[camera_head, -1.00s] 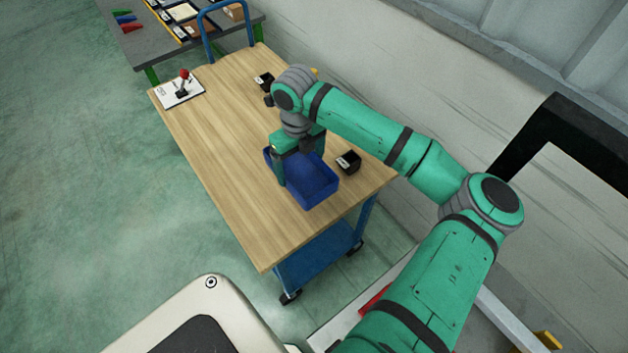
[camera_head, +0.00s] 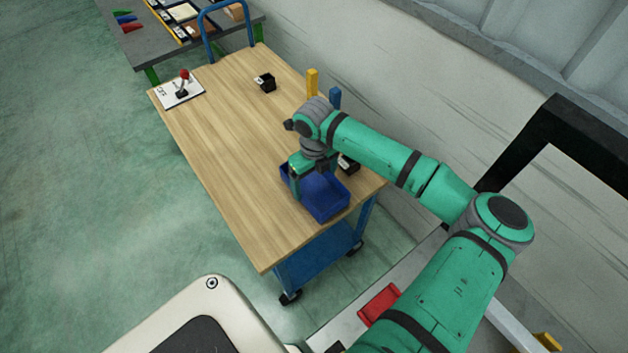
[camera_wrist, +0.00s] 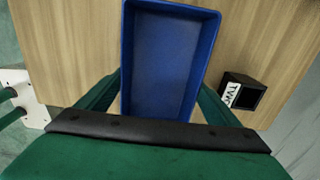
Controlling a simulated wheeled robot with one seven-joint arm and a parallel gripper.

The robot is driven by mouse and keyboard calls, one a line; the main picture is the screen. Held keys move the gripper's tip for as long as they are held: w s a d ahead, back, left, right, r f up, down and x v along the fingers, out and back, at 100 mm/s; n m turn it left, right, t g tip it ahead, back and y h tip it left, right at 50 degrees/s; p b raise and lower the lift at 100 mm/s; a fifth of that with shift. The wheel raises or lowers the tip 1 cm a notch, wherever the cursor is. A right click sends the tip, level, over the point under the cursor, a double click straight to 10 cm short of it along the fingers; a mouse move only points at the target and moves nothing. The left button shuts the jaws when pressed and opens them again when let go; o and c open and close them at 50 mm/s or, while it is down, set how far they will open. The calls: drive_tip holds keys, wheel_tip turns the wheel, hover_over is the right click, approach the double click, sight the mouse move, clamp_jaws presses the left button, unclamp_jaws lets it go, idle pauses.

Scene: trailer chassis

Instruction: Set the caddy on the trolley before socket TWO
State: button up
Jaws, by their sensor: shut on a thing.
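The caddy (camera_head: 322,196) is an open blue box, empty inside, over the near right part of the wooden trolley top (camera_head: 215,130). My gripper (camera_head: 312,180) is shut on the caddy, one finger on each side. In the wrist view the caddy (camera_wrist: 168,62) lies between the two green fingers (camera_wrist: 160,98). Socket TWO (camera_wrist: 240,91), a black box with a white TWO label, stands just right of the caddy in the wrist view, apart from it. In the head view socket TWO (camera_head: 349,164) is partly hidden behind my gripper. I cannot tell whether the caddy touches the top.
Another black socket (camera_head: 265,82) stands toward the far end of the trolley. A white plate with a red-knobbed lever (camera_head: 182,88) is at the far left corner. Yellow (camera_head: 312,83) and blue (camera_head: 335,97) posts stand beyond the arm. The trolley's left side is clear.

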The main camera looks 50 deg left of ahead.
sight(314, 190)
drive_tip(key=shift+f, duration=0.1)
drive_tip(key=o, duration=1.2)
wheel_tip(314, 190, up, 12)
drive_tip(key=shift+r, duration=0.1)
